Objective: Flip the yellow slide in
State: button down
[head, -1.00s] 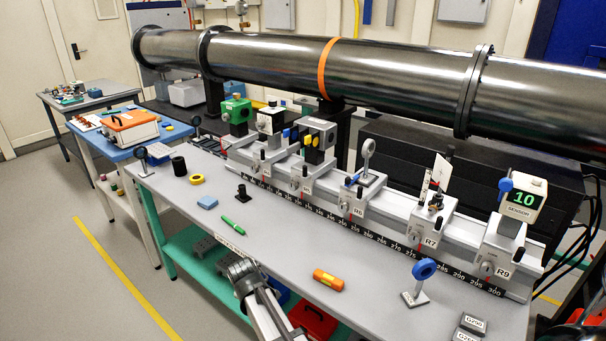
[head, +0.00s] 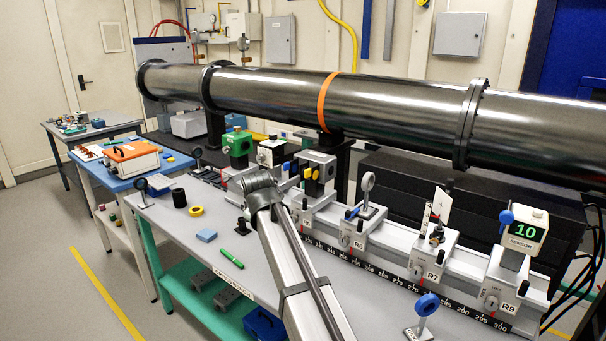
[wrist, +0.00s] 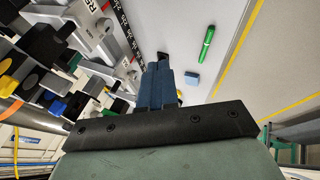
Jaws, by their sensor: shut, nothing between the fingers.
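The yellow slide (head: 308,173) shows as a small yellow tab on the dark unit in front of a grey box on the rail, in the head view. A blue tab (head: 294,167) sits to its left. In the wrist view, yellow pieces (wrist: 5,66) and blue pieces (wrist: 56,106) show at the left; which yellow one is the slide I cannot tell. My gripper (wrist: 160,68) is shut and empty, its dark blue fingers together, apart from the tabs.
The rail carriers, including R6 (head: 353,240) and R7 (head: 428,262), stand to the right. A green pen (head: 231,258), a blue block (head: 206,235) and a yellow ring (head: 196,211) lie on the table. A large steel pipe (head: 400,105) runs behind the rail.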

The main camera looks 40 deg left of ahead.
aim_at(312, 171)
jog(key=w+d+r+m, duration=0.1)
jog(key=w+d+r, duration=0.1)
jog(key=r, duration=0.6)
jog(key=w+d+r+m, duration=0.1)
jog(key=w+d+r, duration=0.2)
jog(key=r, duration=0.6)
jog(key=shift+w+d+r+m+t, duration=0.2)
jog(key=shift+w+d+m+t, duration=0.1)
jog(key=shift+w, duration=0.8)
jog(key=shift+a+f, duration=0.1)
jog(key=w+a+f, duration=0.3)
jog(key=w+f, duration=0.4)
jog(key=w, duration=0.1)
jog(key=shift+w+a+f, duration=0.35)
jog(key=shift+f, duration=0.05)
jog(key=w, duration=0.5)
